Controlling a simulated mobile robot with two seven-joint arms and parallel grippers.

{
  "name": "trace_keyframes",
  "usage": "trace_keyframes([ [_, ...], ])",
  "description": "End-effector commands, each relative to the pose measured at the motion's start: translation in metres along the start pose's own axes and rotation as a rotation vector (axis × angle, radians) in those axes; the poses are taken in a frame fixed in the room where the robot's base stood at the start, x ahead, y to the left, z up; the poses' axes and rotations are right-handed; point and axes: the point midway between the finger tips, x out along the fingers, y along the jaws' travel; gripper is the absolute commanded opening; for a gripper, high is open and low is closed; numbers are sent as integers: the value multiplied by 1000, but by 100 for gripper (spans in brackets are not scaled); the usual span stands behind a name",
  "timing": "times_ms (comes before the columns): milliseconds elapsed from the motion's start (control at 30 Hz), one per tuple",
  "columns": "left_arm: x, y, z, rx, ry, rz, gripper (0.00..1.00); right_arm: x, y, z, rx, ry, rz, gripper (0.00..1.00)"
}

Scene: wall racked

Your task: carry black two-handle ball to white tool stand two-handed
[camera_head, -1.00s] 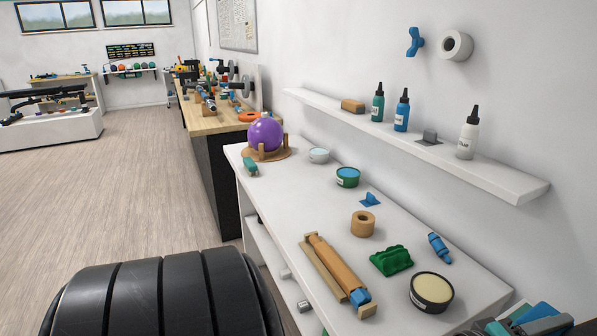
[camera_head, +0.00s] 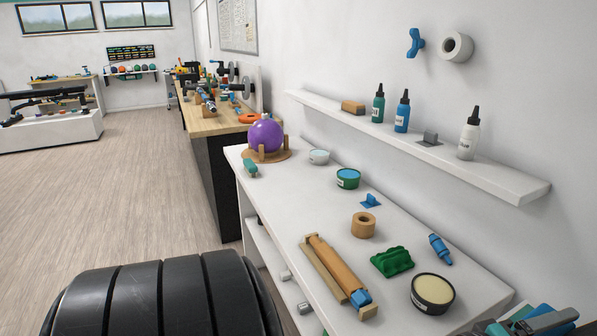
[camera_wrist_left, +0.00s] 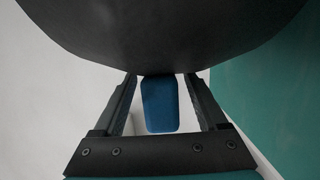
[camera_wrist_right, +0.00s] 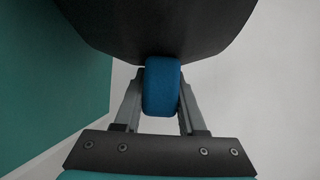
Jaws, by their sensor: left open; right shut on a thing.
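The black two-handle ball fills the top of the left wrist view (camera_wrist_left: 160,35) and of the right wrist view (camera_wrist_right: 155,25). My left gripper (camera_wrist_left: 160,95) is open around a blue handle (camera_wrist_left: 160,105), with gaps on both sides. My right gripper (camera_wrist_right: 160,95) is shut on the other blue handle (camera_wrist_right: 161,90). In the head view a large black grooved round body (camera_head: 165,300) fills the lower left; I cannot tell whether it is the ball. A white stand (camera_head: 310,205) with tools on top is at the right; neither gripper shows there.
The stand top holds a purple ball (camera_head: 265,135), tubs, a tape roll (camera_head: 363,224), a wooden roller piece (camera_head: 335,268) and a green block (camera_head: 391,262). A wall shelf (camera_head: 400,140) carries bottles. A wooden bench (camera_head: 225,125) stands behind. The floor (camera_head: 110,200) at left is clear.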

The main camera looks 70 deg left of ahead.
Motion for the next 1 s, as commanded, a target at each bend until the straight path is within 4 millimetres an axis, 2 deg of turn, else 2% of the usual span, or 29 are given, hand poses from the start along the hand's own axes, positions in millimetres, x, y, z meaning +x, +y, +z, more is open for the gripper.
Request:
trace_keyframes([
  [67, 0, -1, 0, 0, -1, -2, 75, 0, -2, -1, -1, 2, -5, 0],
  [100, -1, -8, 1, -1, -2, -22, 75, -1, 5, 1, 2, -2, 10, 43],
  [367, -1, -5, 0, -1, -2, -12, 75, 0, 3, 1, 1, -2, 6, 73],
  [400, 0, -4, 0, -1, -2, -12, 75, 0, 3, 1, 1, -2, 6, 75],
  [1000, 0, -2, 0, 0, -1, -6, 77, 0, 1, 1, 0, -1, 2, 77],
])
